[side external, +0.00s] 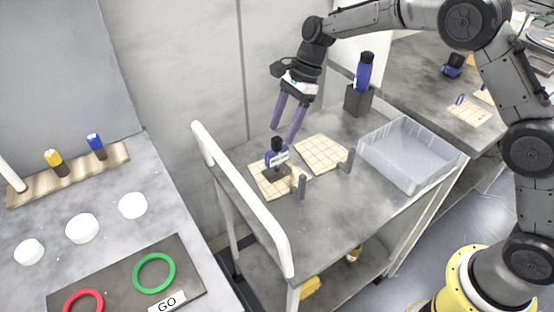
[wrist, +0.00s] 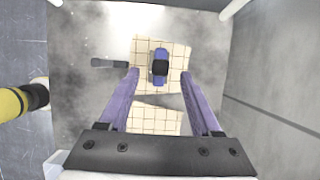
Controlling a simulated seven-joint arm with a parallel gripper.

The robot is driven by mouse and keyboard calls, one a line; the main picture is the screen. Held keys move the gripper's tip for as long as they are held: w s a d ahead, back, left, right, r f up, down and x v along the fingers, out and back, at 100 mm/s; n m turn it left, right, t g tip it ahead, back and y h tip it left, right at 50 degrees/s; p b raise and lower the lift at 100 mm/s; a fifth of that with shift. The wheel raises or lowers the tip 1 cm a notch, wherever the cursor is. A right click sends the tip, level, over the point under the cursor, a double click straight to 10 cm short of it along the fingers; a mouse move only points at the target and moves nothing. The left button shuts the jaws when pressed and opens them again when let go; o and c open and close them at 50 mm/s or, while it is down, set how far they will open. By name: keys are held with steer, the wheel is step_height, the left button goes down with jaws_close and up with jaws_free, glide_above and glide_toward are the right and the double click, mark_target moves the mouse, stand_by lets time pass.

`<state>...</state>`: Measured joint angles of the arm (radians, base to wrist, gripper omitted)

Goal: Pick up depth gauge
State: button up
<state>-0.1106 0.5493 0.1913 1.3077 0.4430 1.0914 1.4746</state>
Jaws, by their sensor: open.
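A blue and black device with a white label, which looks like the depth gauge (side external: 278,154), stands upright on a beige gridded pad (side external: 262,183) on the grey cart. Its label is too small to read. My gripper (side external: 284,132) is open and empty above it, its purple fingers pointing down. In the wrist view the gauge (wrist: 160,58) shows from above, between and slightly beyond the two fingertips (wrist: 160,75). No contact is visible.
A second gridded pad (side external: 322,152) and short grey posts (side external: 301,187) (side external: 349,161) are close by. A white rail (side external: 245,205) edges the cart's left side.

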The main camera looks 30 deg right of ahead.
mark_target(277, 149)
steer(key=shift+d+x, duration=0.15)
steer(key=shift+x, duration=1.55)
steer(key=shift+d+x, duration=0.2)
steer(key=shift+x, duration=1.5)
steer(key=shift+f, duration=0.15)
jaws_close()
